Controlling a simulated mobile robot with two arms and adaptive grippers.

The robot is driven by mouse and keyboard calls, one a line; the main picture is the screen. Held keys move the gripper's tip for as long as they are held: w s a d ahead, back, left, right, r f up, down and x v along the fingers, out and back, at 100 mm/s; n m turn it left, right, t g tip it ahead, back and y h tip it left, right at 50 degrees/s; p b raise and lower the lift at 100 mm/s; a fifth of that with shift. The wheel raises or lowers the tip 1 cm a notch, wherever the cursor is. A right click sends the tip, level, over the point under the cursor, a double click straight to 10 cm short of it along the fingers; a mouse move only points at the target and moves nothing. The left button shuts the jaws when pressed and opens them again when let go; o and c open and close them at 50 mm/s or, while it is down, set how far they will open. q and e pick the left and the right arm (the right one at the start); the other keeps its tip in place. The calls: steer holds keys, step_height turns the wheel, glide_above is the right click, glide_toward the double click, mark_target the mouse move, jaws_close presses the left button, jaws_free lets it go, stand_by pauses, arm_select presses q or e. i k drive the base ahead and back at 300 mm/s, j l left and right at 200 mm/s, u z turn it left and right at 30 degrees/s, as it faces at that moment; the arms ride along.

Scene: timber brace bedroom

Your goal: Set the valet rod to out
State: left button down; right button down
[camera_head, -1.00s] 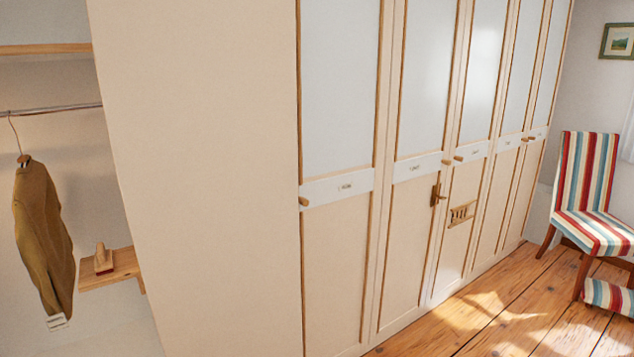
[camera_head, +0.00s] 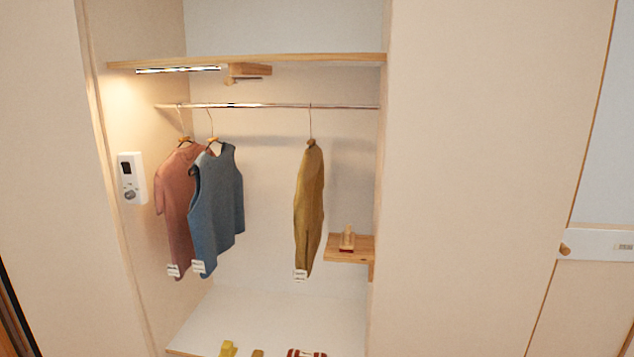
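A small wooden housing (camera_head: 250,69) is fixed under the top shelf, with a short rod or knob (camera_head: 240,79) at its lower front. It looks like the valet rod, with only a short piece showing; its exact position is too small to tell. A long metal hanging rail (camera_head: 280,105) runs across the open wardrobe bay below it. Neither of my grippers is in view.
A pink garment (camera_head: 177,205), a blue one (camera_head: 220,200) and a mustard one (camera_head: 309,205) hang from the rail. A small wooden ledge (camera_head: 340,254) holds a brush-like object (camera_head: 347,238). A white control panel (camera_head: 131,178) is on the left wall. Small items lie on the bay floor.

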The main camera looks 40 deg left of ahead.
mark_target(229, 81)
steer(key=u, duration=1.95)
